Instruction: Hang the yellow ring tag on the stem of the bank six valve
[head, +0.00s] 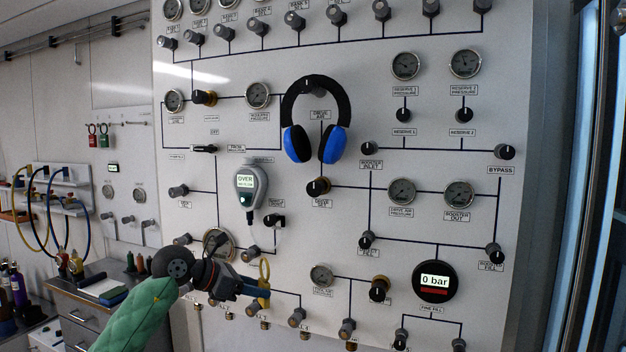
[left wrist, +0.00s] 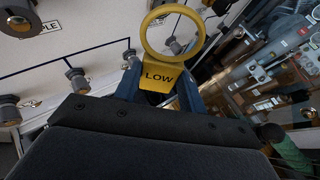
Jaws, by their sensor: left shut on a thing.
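The yellow ring tag (head: 264,271) is in my left gripper (head: 257,290), low on the panel front in the head view. In the left wrist view the tag (left wrist: 160,78) reads LOW and is held between the blue fingers of the gripper (left wrist: 158,88). Its ring stands out beyond the fingertips, with no stem clearly through it. A row of dark-knobbed valves with small labels, such as this valve (head: 294,19), runs along the panel top. The labels are too small to tell which is bank six. My right gripper is not in view.
Blue headphones (head: 317,120) hang on an upper panel knob. A grey handheld meter (head: 250,188) hangs at mid-panel. A round display (head: 434,282) reads 0 bar. Knobs and gauges project across the white panel (head: 540,60). A cabinet with bottles (head: 75,263) stands at left.

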